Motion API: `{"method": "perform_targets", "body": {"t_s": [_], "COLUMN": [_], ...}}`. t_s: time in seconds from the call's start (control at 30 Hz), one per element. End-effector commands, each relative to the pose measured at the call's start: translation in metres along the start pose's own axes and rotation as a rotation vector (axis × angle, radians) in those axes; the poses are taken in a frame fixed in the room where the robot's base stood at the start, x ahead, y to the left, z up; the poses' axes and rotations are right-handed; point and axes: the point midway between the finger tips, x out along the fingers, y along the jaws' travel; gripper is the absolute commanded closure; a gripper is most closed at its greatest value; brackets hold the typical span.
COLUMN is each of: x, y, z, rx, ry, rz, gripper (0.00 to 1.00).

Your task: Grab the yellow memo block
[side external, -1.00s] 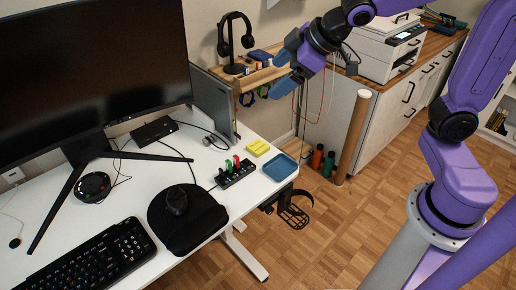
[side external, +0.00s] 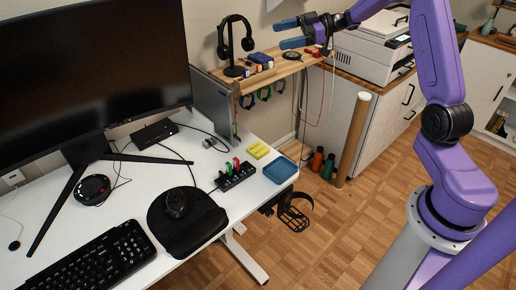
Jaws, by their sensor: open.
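The yellow memo block (side external: 258,150) lies on the white desk near its back right part. It is left of and behind a blue tray. My gripper (side external: 278,34) is open and empty, with its two blue fingers pointing left. Nothing hides the block.
The blue square tray (side external: 281,169) sits at the desk's right edge. A black USB hub (side external: 235,176) with colored sticks stands in front of the block. The wooden shelf (side external: 285,70) with a headphone stand (side external: 232,45) rises behind the desk. A large monitor (side external: 90,70) fills the left.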

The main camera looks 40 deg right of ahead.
Motion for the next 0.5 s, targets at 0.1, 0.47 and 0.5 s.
{"method": "perform_targets", "body": {"t_s": [0.1,0.47,0.5], "x": [-0.032,-0.087,-0.085], "y": [-0.005,-0.032,-0.034], "z": [0.02,0.076,0.086], "rx": [0.058,0.188,0.187], "ry": [0.03,0.094,0.094], "rz": [-0.074,-0.224,-0.223], "gripper": [0.09,0.09,0.09]}}
